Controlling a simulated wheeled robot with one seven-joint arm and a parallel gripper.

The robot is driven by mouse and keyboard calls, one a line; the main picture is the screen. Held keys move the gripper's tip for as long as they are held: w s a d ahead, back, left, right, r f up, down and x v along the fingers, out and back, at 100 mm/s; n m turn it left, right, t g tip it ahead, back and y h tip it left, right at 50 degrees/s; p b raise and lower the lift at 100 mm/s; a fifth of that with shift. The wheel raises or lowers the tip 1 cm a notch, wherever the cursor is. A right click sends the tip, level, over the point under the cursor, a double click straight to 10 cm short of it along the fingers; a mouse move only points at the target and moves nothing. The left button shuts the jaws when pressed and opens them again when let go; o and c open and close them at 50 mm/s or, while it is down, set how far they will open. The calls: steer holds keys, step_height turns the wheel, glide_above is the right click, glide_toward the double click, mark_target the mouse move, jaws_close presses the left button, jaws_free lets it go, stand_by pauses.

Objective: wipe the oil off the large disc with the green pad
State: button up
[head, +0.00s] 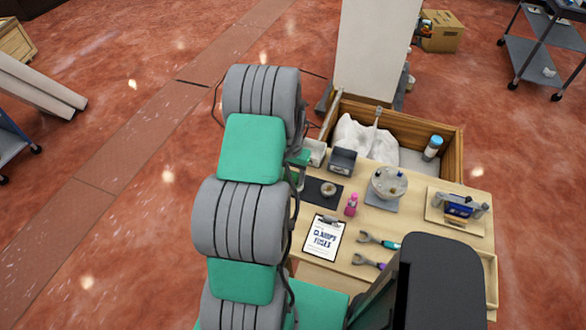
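A round, pale grey dish-like thing (388,184) sits on a blue-grey square on the wooden bench, with small dark and yellowish spots or items on top. It may be the large disc; I cannot tell whether the spots are oil. My grey and green arm covers the left side of the bench. My gripper is not visible.
On the bench (448,239) are a pink bottle (351,204), a clipboard (323,239), two fork-ended tools (378,240), a dark box (342,161) and a board with batteries or cans (433,214). Behind, a wooden bin (457,155) holds a white bag (352,138) and a blue-capped bottle (433,148).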

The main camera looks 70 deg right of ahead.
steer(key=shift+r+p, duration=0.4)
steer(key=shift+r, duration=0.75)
